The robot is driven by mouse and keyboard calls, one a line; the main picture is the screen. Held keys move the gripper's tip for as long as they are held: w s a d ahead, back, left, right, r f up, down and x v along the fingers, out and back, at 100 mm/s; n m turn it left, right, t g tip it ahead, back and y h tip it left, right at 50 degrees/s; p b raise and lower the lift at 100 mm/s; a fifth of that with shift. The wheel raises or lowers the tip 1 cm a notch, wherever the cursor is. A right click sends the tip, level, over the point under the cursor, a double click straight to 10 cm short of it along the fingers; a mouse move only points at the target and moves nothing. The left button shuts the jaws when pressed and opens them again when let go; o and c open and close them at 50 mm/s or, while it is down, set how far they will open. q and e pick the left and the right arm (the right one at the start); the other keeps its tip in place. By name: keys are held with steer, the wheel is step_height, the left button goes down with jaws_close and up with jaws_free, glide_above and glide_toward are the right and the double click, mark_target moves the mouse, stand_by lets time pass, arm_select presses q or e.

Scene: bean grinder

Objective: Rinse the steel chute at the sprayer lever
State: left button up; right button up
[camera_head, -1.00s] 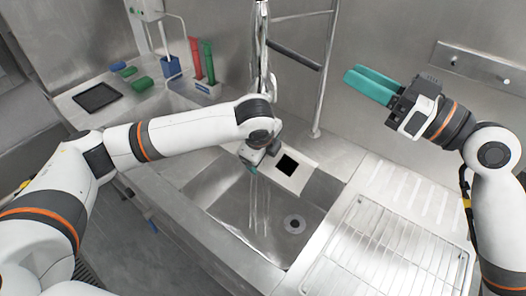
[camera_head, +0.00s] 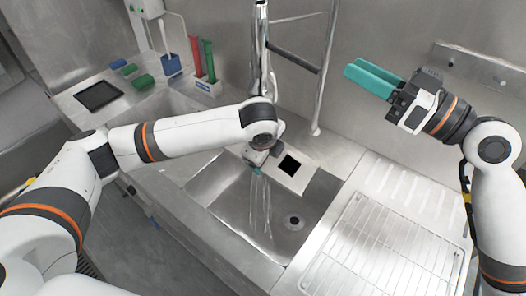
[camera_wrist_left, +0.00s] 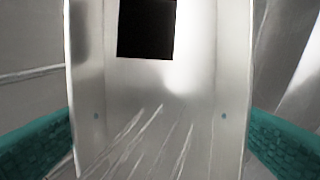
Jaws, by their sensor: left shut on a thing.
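The steel chute (camera_head: 296,177) is a pale metal piece with a square black opening, tilted over the sink basin. In the left wrist view the chute (camera_wrist_left: 160,85) fills the middle, between the teal fingers of my left gripper (camera_wrist_left: 160,145), which is shut on it. In the head view my left gripper (camera_head: 256,160) is partly hidden by its wrist. Thin water streaks (camera_head: 261,205) fall beside the chute, and streaks cross its lower part in the wrist view. The tall chrome sprayer (camera_head: 261,50) stands behind. My right gripper (camera_head: 360,78) is raised and holds nothing visible; its finger gap is unclear.
The sink basin (camera_head: 235,208) has a round drain (camera_head: 293,222). A wire rack (camera_head: 385,245) lies on the drainboard at right. A dark-gripped bar (camera_head: 293,56) and a vertical steel pipe stand behind. Red and green tools (camera_head: 203,60) and a blue container (camera_head: 171,65) stand at back left.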

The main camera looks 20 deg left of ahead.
steer(key=shift+r, duration=0.15)
steer(key=shift+r+p, duration=0.4)
steer(key=shift+p, duration=0.1)
steer(key=shift+r+p, duration=0.6)
steer(key=shift+r, duration=0.1)
steer(key=shift+r+p, duration=0.4)
steer(key=shift+p, duration=0.1)
steer(key=shift+r+p, duration=0.6)
steer(key=shift+r, duration=0.1)
